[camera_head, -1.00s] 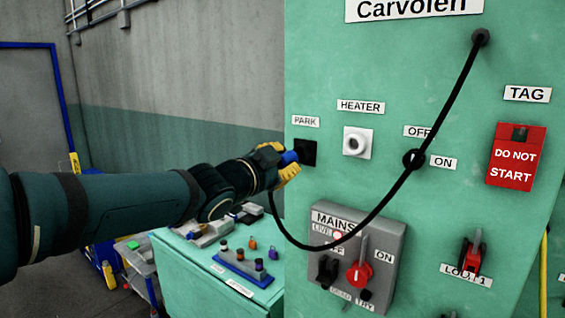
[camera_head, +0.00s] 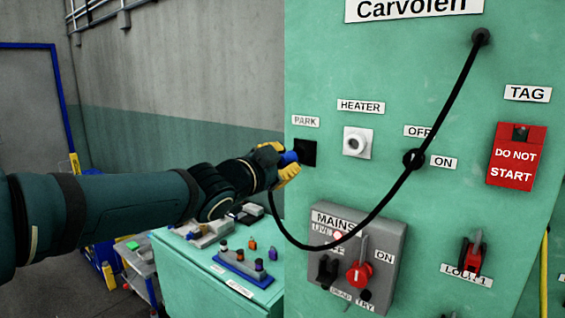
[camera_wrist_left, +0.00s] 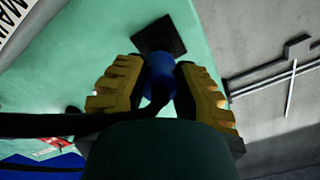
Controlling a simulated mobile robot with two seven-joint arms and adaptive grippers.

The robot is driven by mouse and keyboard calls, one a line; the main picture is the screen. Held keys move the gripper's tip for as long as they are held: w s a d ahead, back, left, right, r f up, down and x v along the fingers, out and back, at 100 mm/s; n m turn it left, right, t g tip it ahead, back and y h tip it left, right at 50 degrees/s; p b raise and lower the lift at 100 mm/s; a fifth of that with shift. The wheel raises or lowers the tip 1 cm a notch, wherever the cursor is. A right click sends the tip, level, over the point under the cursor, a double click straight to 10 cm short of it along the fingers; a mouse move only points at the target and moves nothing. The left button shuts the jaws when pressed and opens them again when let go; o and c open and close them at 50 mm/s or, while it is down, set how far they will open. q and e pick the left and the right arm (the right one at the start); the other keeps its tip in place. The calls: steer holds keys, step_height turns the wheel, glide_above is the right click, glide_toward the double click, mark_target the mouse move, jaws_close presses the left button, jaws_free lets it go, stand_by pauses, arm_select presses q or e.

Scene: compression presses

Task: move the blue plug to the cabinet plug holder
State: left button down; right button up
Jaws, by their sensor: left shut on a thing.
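The blue plug (camera_head: 290,157) is between the yellow fingers of my left gripper (camera_head: 287,168), which is shut on it. The plug points at the black square holder (camera_head: 305,152) under the PARK label on the green cabinet. In the left wrist view the blue plug (camera_wrist_left: 160,76) overlaps the black holder (camera_wrist_left: 160,36), with a finger on each side; whether its tip is inside or just in front cannot be told. A black cable (camera_head: 378,215) runs from the plug in a loop up to the cabinet's top right. My right gripper is not in view.
The white HEATER socket (camera_head: 357,143) is right of the holder. A grey MAINS box (camera_head: 385,225) with a red knob is below. The cable hangs across the cabinet front, over the OFF/ON switch. A green bench (camera_head: 180,262) with small parts stands below my left arm.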

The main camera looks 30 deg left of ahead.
mark_target(291, 153)
arm_select(q)
steer(key=shift+w+d+b, duration=0.1)
steer(key=shift+w+b, duration=0.45)
steer(key=shift+w, duration=0.95)
steer(key=c, duration=0.8)
jaws_free()
steer(key=s, duration=1.2)
steer(key=shift+a, duration=0.4)
steer(key=shift+r, duration=0.1)
